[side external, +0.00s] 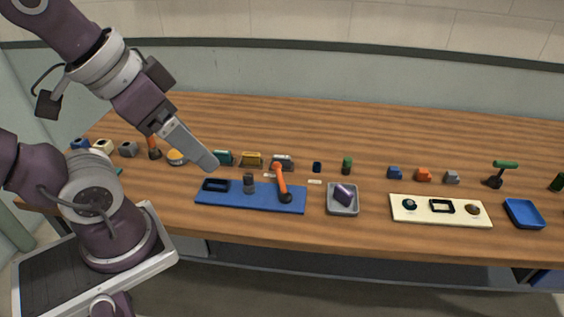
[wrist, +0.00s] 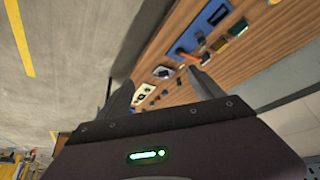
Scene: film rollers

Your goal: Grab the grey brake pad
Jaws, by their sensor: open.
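Several small grey pieces lie on the wooden table, and I cannot tell for certain which is the brake pad. In the side view, one grey piece (side external: 451,177) ends the right row after a blue and an orange piece. Another grey piece (side external: 283,161) sits beside a yellow one near the middle, and a third grey block (side external: 129,149) is at the far left. My gripper (side external: 212,165) is above the table's left half, tilted down, apart from all of them. In the wrist view my gripper (wrist: 160,78) is open, with nothing between its fingers.
A blue mat (side external: 225,200) holds a black frame, a grey cylinder and an orange-handled tool. A grey tray (side external: 343,211) holds a purple block. A cream board (side external: 425,217) and an empty blue tray (side external: 524,214) lie at right. The table's back strip is clear.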

